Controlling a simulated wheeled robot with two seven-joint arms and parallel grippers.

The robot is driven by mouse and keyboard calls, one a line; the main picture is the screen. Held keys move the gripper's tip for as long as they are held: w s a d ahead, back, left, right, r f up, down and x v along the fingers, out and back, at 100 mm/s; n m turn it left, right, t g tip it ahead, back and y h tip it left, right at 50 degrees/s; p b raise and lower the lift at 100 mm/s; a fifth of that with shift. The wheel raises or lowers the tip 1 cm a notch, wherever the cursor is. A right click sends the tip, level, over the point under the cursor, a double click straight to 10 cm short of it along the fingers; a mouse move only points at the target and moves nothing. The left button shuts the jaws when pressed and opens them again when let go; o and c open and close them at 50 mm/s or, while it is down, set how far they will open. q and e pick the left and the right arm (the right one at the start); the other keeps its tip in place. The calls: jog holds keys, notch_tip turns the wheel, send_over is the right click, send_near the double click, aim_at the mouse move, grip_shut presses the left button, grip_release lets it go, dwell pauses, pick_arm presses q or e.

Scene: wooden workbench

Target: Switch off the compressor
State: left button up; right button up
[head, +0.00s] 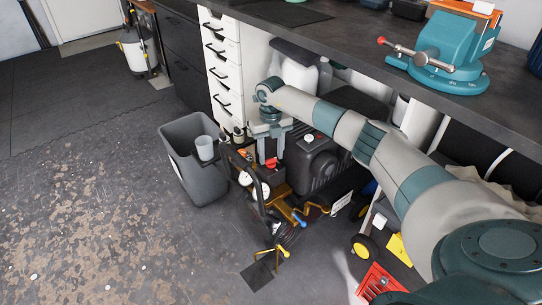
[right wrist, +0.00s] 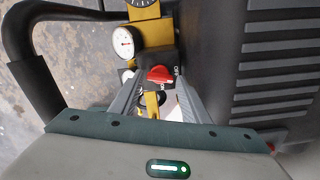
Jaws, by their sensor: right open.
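The compressor (head: 315,165) is a dark machine on the floor under the workbench, with a ribbed housing at the right of the right wrist view (right wrist: 275,60). Its red rotary switch (head: 271,163) sits on a dark box at the front. The switch also shows in the right wrist view (right wrist: 160,74), with small lettering beside it. My right gripper (head: 271,148) is open and empty above the switch. In the right wrist view its two fingers (right wrist: 159,88) stand either side of the switch. I cannot tell whether they touch it. My left gripper is out of view.
Round gauges (right wrist: 124,42) and a black curved handle (right wrist: 28,55) stand close by the switch. A grey bin (head: 195,175) with a cup stands left of the compressor. The workbench (head: 345,40) overhangs above, carrying a teal vise (head: 445,55). The floor at left is open.

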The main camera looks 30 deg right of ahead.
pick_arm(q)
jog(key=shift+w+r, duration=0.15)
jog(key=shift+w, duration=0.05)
pick_arm(e)
jog(key=shift+f, duration=0.35)
jog(key=c, duration=0.8)
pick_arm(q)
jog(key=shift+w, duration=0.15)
pick_arm(e)
jog(key=shift+n, duration=1.4)
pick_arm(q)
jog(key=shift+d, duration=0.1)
pick_arm(e)
jog(key=shift+n, duration=0.3)
jog(key=o, duration=0.8)
